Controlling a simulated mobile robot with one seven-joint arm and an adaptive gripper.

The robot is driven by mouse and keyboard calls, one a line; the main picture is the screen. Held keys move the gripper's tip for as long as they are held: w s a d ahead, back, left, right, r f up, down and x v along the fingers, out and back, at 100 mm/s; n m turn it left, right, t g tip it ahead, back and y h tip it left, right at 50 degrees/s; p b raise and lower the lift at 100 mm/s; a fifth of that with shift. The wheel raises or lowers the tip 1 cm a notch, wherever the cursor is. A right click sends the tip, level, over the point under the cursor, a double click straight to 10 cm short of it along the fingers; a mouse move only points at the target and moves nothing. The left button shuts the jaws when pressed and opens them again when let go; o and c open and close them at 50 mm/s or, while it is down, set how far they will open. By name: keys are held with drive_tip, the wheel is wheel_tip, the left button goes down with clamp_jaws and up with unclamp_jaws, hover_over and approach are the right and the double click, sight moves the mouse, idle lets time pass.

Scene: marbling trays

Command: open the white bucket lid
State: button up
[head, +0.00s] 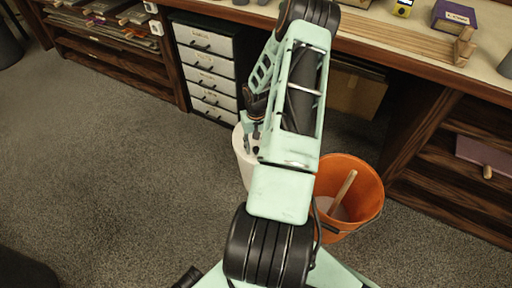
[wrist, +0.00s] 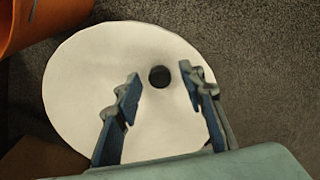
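The white bucket (head: 241,155) stands on the carpet, mostly hidden behind my arm in the head view. In the wrist view its round white lid (wrist: 85,85) fills the middle, with a dark round knob or hole (wrist: 159,77) near its centre. The lid looks closed over the bucket. My gripper (wrist: 160,80) is open over the lid, with one finger on each side of the dark spot and nothing between them but that spot. I cannot tell how high the fingertips are above it. In the head view my gripper (head: 253,137) is partly hidden by the arm.
An orange bucket (head: 364,187) with a wooden stick (head: 344,190) in it stands right beside the white bucket; its edge also shows in the wrist view (wrist: 40,20). A white drawer unit (head: 208,70) and wooden workbench (head: 420,60) stand behind. Carpet at left (head: 120,170) is clear.

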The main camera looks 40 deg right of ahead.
drive_tip(key=shift+c, duration=0.4)
clamp_jaws()
